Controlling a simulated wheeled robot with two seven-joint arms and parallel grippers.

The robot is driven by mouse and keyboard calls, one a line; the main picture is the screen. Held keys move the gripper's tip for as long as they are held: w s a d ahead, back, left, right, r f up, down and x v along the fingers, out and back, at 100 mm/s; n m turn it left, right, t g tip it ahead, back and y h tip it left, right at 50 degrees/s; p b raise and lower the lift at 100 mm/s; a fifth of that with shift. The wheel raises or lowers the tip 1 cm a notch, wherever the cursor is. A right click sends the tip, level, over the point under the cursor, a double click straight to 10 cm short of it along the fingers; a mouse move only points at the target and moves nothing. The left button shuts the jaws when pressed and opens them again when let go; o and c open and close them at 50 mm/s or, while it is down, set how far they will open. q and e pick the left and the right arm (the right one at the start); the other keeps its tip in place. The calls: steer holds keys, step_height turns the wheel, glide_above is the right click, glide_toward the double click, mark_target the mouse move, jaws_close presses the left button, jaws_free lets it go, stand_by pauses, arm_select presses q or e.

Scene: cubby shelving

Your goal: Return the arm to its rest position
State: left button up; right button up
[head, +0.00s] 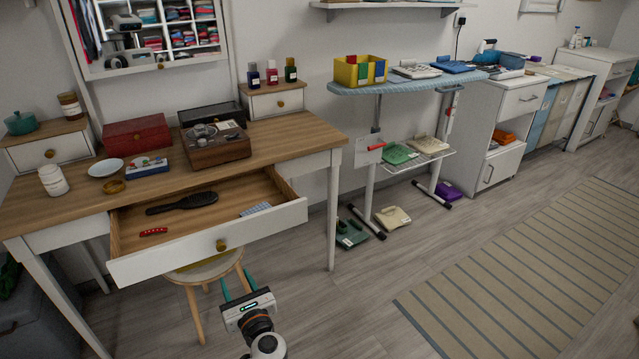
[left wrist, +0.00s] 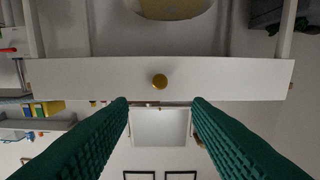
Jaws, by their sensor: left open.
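My left gripper (head: 235,284) is open and empty in the head view, low in front of the dressing table. Its two teal fingers point toward the stool, below the drawer front. In the left wrist view the fingers (left wrist: 160,103) are spread wide with nothing between them. The white drawer (head: 260,226) of the table is pulled out, and its round brass knob (head: 221,245) stands clear of the gripper. The drawer front (left wrist: 90,80) and knob (left wrist: 160,81) also show in the left wrist view, apart from the fingers. My right gripper is not in view.
The open drawer holds a black hairbrush (head: 182,203), a red comb (head: 153,232) and a folded cloth (head: 255,209). A round stool (head: 205,271) stands under it. A table leg (head: 333,210) is at the right. Open floor lies toward the striped rug (head: 530,270).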

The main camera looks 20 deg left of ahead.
arm_select(q)
steer(key=s+d+f+n+g+h, duration=0.2)
steer(key=s+d+f+n+h, duration=0.15)
steer(key=s+f, duration=0.45)
steer(key=s+d+f+n+g+h, duration=0.25)
steer(key=f+n, duration=0.25)
steer(key=f, duration=0.7)
steer(key=s+d+f+n+g+h, duration=0.2)
steer(key=s+f+n+h, duration=0.25)
steer(key=s+f, duration=0.4)
steer(key=s+d+f+n+g+h, duration=0.2)
steer(key=s+d+f+n, duration=0.1)
steer(key=s+f+n, duration=0.3)
steer(key=s+d+f+n+g+h, duration=0.1)
steer(key=s+d+f+n+g, duration=0.15)
steer(key=s+f+n, duration=0.4)
steer(key=s+a+r+m+p, duration=0.1)
steer(key=s+r+p, duration=0.8)
steer(key=s+p, duration=0.2)
steer(key=shift+s+a+m+p, duration=0.25)
steer(key=shift+m+p, duration=0.1)
steer(key=shift+p, duration=0.85)
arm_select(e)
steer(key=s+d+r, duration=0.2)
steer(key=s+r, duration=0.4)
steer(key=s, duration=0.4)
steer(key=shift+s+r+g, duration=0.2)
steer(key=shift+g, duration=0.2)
